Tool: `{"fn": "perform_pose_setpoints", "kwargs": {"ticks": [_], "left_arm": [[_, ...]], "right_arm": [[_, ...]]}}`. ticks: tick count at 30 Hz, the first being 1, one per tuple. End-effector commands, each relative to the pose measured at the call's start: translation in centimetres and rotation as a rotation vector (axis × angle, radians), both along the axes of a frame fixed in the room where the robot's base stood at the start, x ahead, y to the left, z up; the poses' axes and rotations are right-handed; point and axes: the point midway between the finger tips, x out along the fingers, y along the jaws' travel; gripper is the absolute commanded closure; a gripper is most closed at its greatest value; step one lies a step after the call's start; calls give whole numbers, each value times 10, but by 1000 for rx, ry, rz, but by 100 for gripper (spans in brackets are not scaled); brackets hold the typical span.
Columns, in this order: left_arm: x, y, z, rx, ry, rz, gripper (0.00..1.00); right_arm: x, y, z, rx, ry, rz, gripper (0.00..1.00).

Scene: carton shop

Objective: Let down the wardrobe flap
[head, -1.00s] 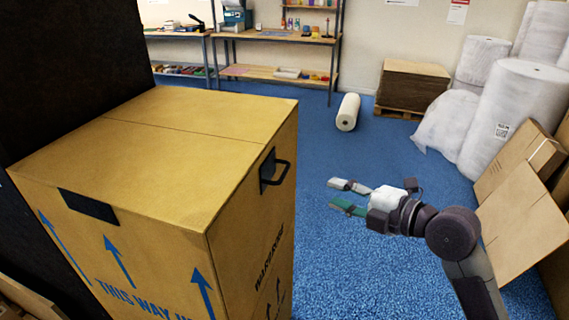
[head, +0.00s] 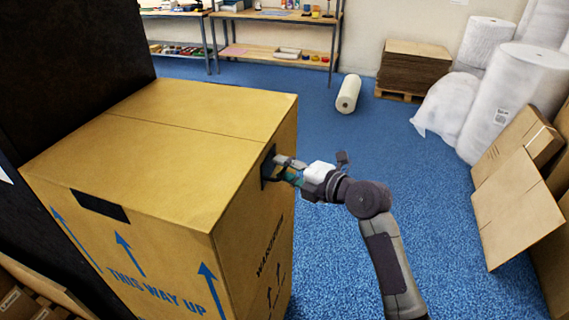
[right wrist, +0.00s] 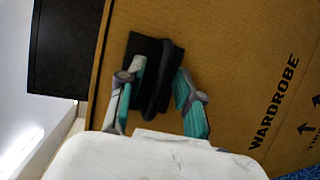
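The tall brown wardrobe carton (head: 165,150) stands at the left in the head view. Its top lies flat with a seam across it, and its front has a black slot and blue arrows. A black handle on a dark plate is on its right side; in the right wrist view the handle (right wrist: 161,85) runs between my fingers. My right gripper (head: 281,170) is at this handle, with one finger on each side, apart from each other. The fingers look open, with a gap to the right finger (right wrist: 188,100). My left gripper is not in view.
A dark upright panel (head: 70,60) stands behind the carton at the left. A white roll (head: 348,94) lies on the blue floor. Flat cartons (head: 515,210) lean at the right, near large wrapped rolls (head: 505,105). The floor between is clear.

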Motion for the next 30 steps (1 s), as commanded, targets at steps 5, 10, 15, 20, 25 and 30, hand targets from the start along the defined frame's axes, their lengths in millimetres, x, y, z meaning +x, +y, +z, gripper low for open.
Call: {"fn": "perform_pose_setpoints", "kwargs": {"ticks": [5, 10, 15, 20, 25, 30], "left_arm": [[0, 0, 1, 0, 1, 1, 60], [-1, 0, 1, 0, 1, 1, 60], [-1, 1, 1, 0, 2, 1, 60], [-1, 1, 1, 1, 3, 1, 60], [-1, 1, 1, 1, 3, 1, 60], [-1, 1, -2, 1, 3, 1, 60]], "right_arm": [[2, 3, -1, 1, 1, 0, 65], [2, 2, -1, 0, 0, 0, 68], [2, 2, -1, 1, 1, 0, 96], [2, 2, -1, 1, 1, 0, 100], [2, 2, -1, 0, 1, 0, 100], [2, 2, -3, 3, 0, 0, 100]]}}
